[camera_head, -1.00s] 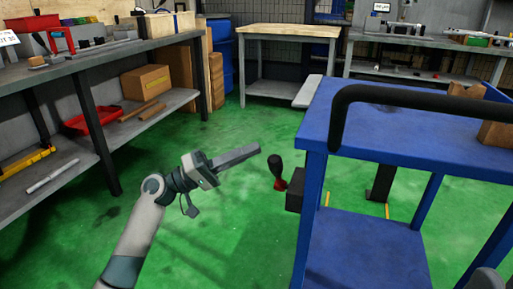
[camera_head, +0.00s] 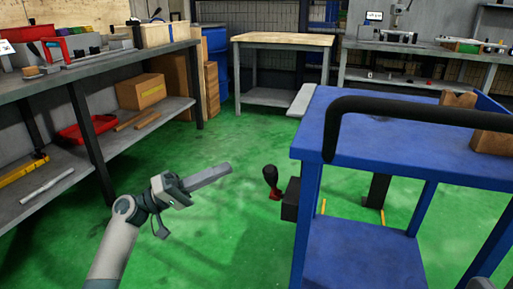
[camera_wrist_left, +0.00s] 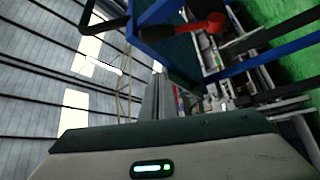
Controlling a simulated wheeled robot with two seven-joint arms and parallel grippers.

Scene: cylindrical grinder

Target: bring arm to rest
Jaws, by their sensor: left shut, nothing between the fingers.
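My left gripper (camera_head: 208,178) is in the head view, left of the blue cart. It is shut and empty, its fingers together and pointing right and slightly up, above the green floor. My left arm comes in from the bottom left. In the left wrist view a pale and dark part of my own arm with a lit green indicator fills the bottom. My right gripper is not seen.
A blue cart (camera_head: 350,145) with a black handle (camera_head: 420,110) stands at the right. A black-knobbed lever with a red base (camera_head: 271,182) is at its left side. A grey workbench (camera_head: 75,75) runs along the left. Green floor (camera_head: 200,240) lies open between.

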